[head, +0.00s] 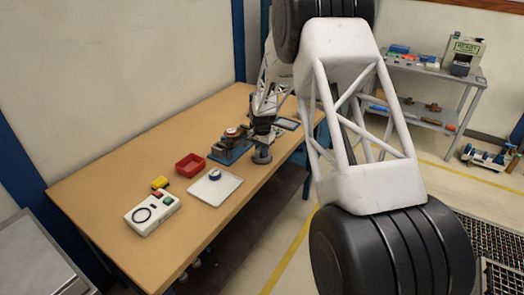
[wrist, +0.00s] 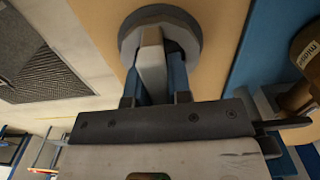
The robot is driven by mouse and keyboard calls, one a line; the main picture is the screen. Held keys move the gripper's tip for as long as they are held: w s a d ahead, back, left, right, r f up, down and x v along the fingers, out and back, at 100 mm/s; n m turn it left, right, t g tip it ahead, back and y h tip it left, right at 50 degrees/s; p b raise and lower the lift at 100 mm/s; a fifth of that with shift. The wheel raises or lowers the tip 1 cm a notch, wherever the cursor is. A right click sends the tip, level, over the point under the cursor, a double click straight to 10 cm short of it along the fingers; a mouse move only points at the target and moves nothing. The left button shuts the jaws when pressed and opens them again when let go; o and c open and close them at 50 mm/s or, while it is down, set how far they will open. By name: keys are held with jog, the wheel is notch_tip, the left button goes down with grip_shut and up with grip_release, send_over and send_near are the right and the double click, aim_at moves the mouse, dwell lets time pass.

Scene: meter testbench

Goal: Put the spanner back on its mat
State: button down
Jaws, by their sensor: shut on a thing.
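My gripper (wrist: 163,95) is shut on a pale grey upright bar, apparently the spanner (wrist: 152,55). The bar stands in front of a round grey ring-shaped piece; whether the two are joined or touching I cannot tell. In the head view my gripper (head: 262,127) is at the far part of the bench, just above a grey round post (head: 261,156). The spanner is too small to make out there. A dark flat panel with a pale border (head: 287,123) lies right of the gripper and may be the mat; I cannot be certain.
A blue-based fixture (head: 228,156) stands close left of the gripper.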

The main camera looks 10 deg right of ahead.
jog(key=shift+f, duration=0.15)
jog(key=c, duration=1.1)
grip_release()
jog(key=shift+o, duration=0.2)
notch_tip(320, 180, up, 12)
jog(key=shift+r, duration=0.2)
